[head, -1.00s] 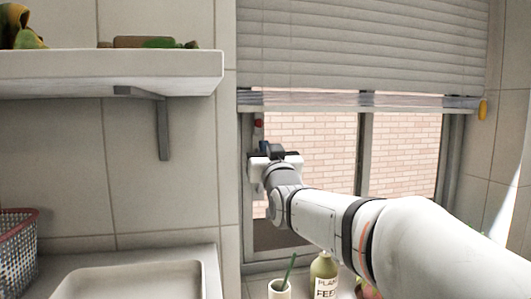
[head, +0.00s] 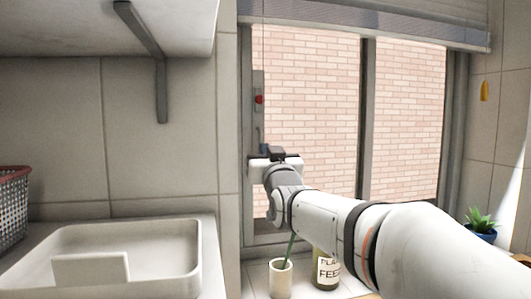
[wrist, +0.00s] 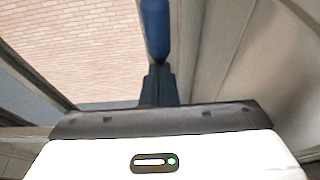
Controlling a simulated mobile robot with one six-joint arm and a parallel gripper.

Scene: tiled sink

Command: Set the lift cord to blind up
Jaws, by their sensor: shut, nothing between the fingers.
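The window blind (head: 440,10) hangs at the top of the head view, its bottom edge high above the sill and most of the brick wall outside uncovered. A blue pull (wrist: 154,30), probably on the lift cord, shows in the wrist view directly beyond my fingertips. In the head view my gripper (head: 266,152) is at the window's left side.
A grey strip with a red mark (head: 259,99) is on the left window frame. A bottle (head: 326,268), a cup (head: 280,280) and a potted plant (head: 481,224) stand below the window. A shelf bracket (head: 160,75) and a white basin (head: 180,240) are left. A yellow piece (head: 484,91) hangs right.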

